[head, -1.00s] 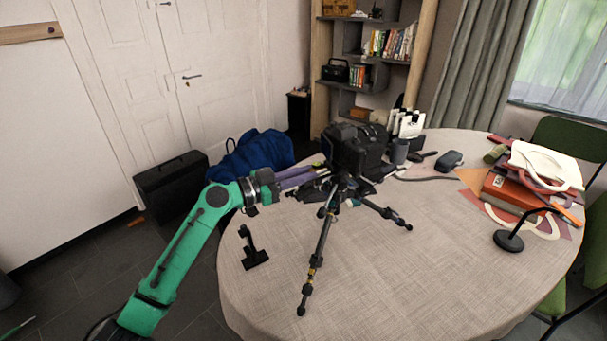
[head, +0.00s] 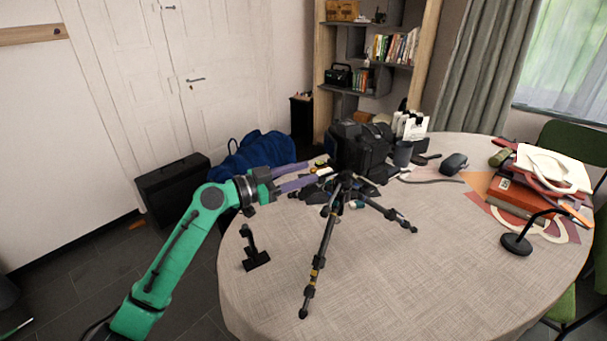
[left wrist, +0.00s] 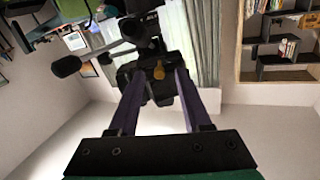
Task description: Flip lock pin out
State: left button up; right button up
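The black tripod (head: 324,240) stands on the table with its legs spread. Its dark head shows upside down in the left wrist view (left wrist: 140,30), with a black handle to the left. A small brass-yellow part (left wrist: 159,72), possibly the lock pin, shows on the head. My left gripper (head: 328,167) comes in from the left beside the top of the tripod. Its two purple fingers (left wrist: 160,76) are open, and the yellow part appears between their tips. I cannot tell whether a finger touches it. My right gripper is not in view.
A black bag (head: 360,150) stands close behind the tripod. A small black stand (head: 255,255) is on the table at the left. Books (head: 520,192) and a black lamp base (head: 516,243) are at the right. The table's front (head: 420,290) is clear.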

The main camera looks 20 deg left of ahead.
pick_arm(q)
jog(key=shift+f, duration=0.1)
jog(key=shift+s+a+f+b, duration=0.1)
jog(key=shift+s+a+b, duration=0.15)
jog(key=shift+b, duration=0.05)
jog(key=b+v, duration=0.5)
jog(key=v, duration=0.9)
jog(key=shift+r, duration=0.25)
jog(key=shift+d, duration=0.1)
